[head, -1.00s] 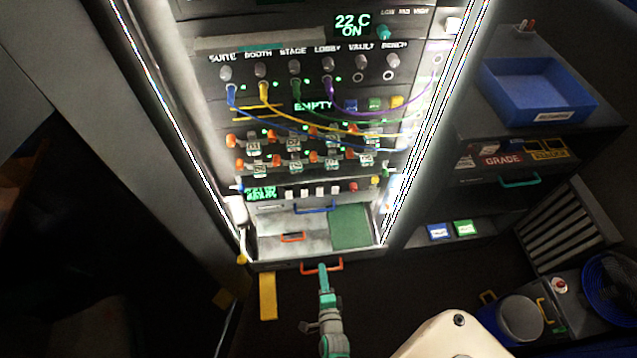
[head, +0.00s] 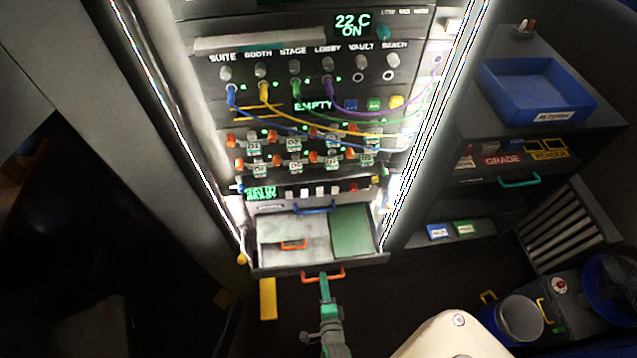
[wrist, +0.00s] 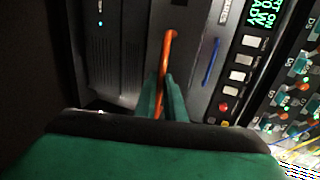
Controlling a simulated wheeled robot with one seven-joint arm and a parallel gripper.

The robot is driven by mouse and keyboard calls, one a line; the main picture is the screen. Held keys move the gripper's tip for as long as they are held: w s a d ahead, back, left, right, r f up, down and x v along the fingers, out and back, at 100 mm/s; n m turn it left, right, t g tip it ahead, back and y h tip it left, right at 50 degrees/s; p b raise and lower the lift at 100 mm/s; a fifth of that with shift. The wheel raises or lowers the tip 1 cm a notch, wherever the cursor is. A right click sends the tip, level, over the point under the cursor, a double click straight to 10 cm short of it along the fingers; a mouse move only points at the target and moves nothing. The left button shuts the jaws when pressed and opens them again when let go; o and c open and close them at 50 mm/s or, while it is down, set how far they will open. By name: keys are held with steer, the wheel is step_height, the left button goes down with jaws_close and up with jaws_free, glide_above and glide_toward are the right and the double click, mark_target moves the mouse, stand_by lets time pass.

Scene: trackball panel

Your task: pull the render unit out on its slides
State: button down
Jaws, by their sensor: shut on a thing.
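A drawer-like unit low in the rack, with a dark front (head: 370,260) and a pale interior, stands partly out; I take it for the render unit, though no readable label shows on it. A green panel (head: 351,232) and a small orange handle (head: 293,245) show inside it. Its front carries an orange handle (head: 335,273), also in the wrist view (wrist: 169,46). My gripper (head: 324,280) is shut on this front handle; in the wrist view its green fingers (wrist: 161,88) lie either side of the bar. The slides are hidden.
A blue handle (head: 314,210) sits just above the open unit. Patch cables (head: 330,126) hang higher on the rack. At right are a cabinet with a blue tray (head: 540,88) and a grey bin (head: 519,318).

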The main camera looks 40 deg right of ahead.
steer(key=shift+f+v, duration=0.2)
steer(key=shift+v, duration=0.75)
steer(key=shift+f+v, duration=0.25)
steer(key=shift+v, duration=0.7)
steer(key=shift+f+v, duration=0.2)
steer(key=shift+v, duration=0.75)
steer(key=shift+s+a, duration=0.15)
steer(key=shift+s, duration=0.05)
steer(key=s+a, duration=0.3)
steer(key=s, duration=0.2)
steer(key=shift+s+a, duration=0.1)
steer(key=shift+s, duration=0.05)
steer(key=c, duration=1.8)
jaws_free()
steer(key=shift+c, duration=0.2)
steer(key=shift+f, duration=0.1)
steer(key=shift+s, duration=0.1)
steer(key=s+a, duration=0.1)
steer(key=s, duration=0.1)
steer(key=s+a, duration=0.1)
steer(key=s, duration=0.1)
steer(key=shift+s+a, duration=0.1)
steer(key=shift+a, duration=0.2)
